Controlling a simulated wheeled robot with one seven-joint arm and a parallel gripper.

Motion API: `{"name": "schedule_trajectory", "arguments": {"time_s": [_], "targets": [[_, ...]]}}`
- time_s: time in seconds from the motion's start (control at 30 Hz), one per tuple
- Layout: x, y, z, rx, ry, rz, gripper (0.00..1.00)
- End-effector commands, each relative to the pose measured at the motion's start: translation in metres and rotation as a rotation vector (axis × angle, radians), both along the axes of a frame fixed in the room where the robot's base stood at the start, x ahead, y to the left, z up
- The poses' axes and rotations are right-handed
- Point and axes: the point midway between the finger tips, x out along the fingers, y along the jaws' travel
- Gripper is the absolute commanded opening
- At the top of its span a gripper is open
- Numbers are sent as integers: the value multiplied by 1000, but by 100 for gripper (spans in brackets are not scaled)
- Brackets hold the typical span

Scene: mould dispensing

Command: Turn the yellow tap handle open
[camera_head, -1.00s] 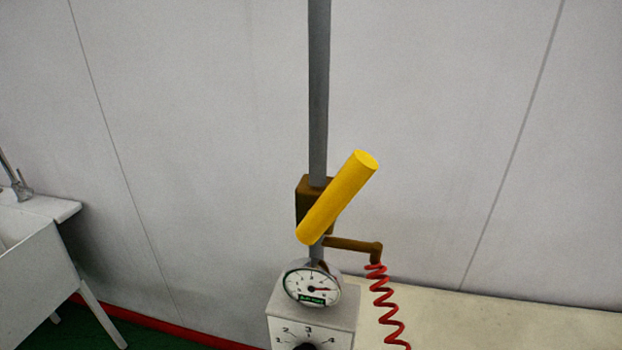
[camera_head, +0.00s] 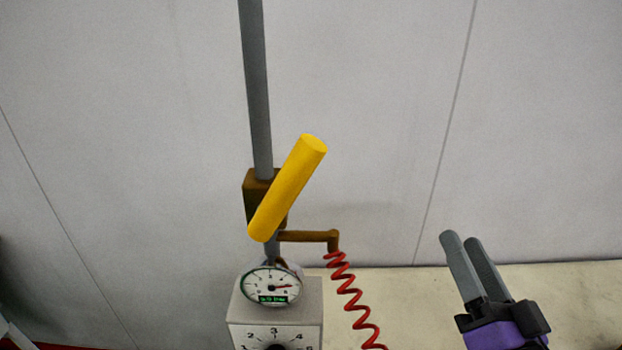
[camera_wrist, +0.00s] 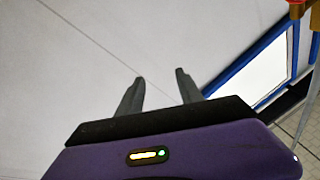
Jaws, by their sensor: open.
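The yellow tap handle (camera_head: 288,188) is a thick cylinder, tilted with its upper end to the right. It sits in front of a brown valve block (camera_head: 258,197) on a grey vertical pipe (camera_head: 255,90). My gripper (camera_head: 461,238) is at the lower right in the head view, well apart from the handle, its two grey fingers pointing up. In the wrist view my gripper (camera_wrist: 161,76) is open and empty. The handle does not show in the wrist view.
A brown side outlet (camera_head: 310,237) carries a red coiled hose (camera_head: 350,295) between the tap and my gripper. Below the handle are a round gauge (camera_head: 271,286) and a grey dial box (camera_head: 300,315). A blue-framed panel (camera_wrist: 262,68) shows in the wrist view.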

Motion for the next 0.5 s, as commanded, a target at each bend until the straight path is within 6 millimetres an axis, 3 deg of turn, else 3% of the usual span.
{"name": "schedule_trajectory", "arguments": {"time_s": [0.03, 0.1, 0.27, 0.37, 0.5], "targets": [[11, 4, 21, 8, -30, 43, 43], [23, 13, 44, 15, -53, 114, 43], [36, 41, 101, -1, -103, 306, 43], [34, 64, 134, -43, -126, 450, 43], [13, 101, 172, -153, -144, 677, 43]]}}
